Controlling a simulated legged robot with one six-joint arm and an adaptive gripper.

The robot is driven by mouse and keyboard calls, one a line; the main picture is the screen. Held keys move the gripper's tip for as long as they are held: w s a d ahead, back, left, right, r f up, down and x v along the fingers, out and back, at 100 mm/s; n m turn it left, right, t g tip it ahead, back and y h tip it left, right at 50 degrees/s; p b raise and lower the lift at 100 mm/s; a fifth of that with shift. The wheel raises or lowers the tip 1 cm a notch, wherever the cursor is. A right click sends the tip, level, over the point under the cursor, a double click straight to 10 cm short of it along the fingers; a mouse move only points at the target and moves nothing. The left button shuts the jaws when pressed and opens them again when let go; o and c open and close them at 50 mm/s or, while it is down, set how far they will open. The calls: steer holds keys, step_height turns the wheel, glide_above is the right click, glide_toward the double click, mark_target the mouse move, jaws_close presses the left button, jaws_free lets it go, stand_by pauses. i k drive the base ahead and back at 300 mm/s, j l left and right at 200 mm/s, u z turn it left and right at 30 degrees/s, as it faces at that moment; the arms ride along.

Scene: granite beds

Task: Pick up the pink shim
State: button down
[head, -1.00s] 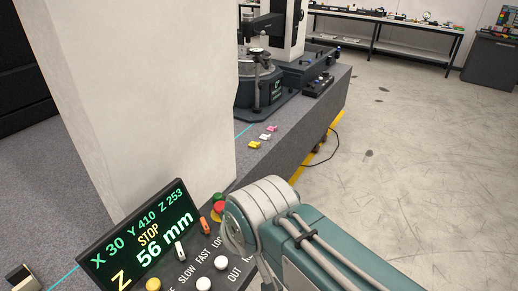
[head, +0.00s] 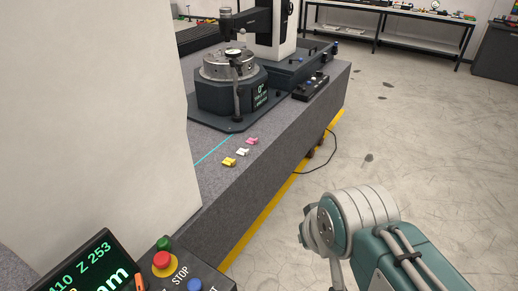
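The pink shim (head: 252,141) lies on the grey granite bed (head: 265,158), near its front edge. A white shim (head: 243,152) and a yellow shim (head: 229,162) lie beside it in a slanting row, nearer to me. The pink one is the farthest of the three. My arm comes in at the lower right, over the floor and apart from the shims. My gripper is not in view.
A dark round machine with a chuck (head: 230,68) stands on the bed behind the shims. A pale column (head: 105,110) fills the left. A control panel with a red button (head: 164,262) is at the bottom. A black cable (head: 333,150) lies on the open floor at right.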

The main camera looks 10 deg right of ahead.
mark_target(251, 141)
steer(key=i+l+u, duration=0.1)
steer(key=l, duration=0.35)
steer(key=i+l+u, duration=0.1)
steer(key=l, duration=0.3)
steer(key=i+l+u, duration=0.2)
steer(key=i, duration=0.35)
steer(key=i+j+u, duration=0.1)
steer(key=i+j, duration=0.2)
steer(key=i, duration=0.1)
